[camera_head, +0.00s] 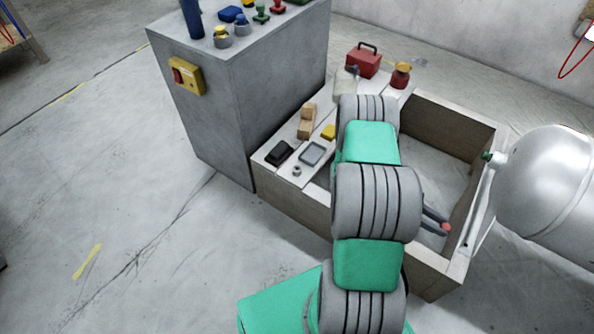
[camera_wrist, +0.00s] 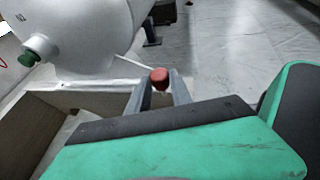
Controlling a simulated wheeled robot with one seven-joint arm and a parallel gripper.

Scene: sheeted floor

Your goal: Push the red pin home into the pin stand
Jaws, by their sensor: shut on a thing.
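The red pin (camera_wrist: 160,77) shows as a rounded red end between the two grey fingertips of my gripper (camera_wrist: 160,88) in the wrist view. In the head view its red tip (camera_head: 445,227) shows at the end of my gripper (camera_head: 437,220), over the right part of the open wooden box. My gripper is shut on it. The lower part of the pin is hidden. I cannot pick out the pin stand with certainty in either view; my arm covers part of the box and its near wall.
A silver tank (camera_head: 550,185) with a green knob (camera_head: 487,156) stands close right of my gripper. The wooden box (camera_head: 455,120) has raised walls around it. A grey cabinet (camera_head: 245,105) stands left, and small items lie on the planks. The floor at left is mostly clear.

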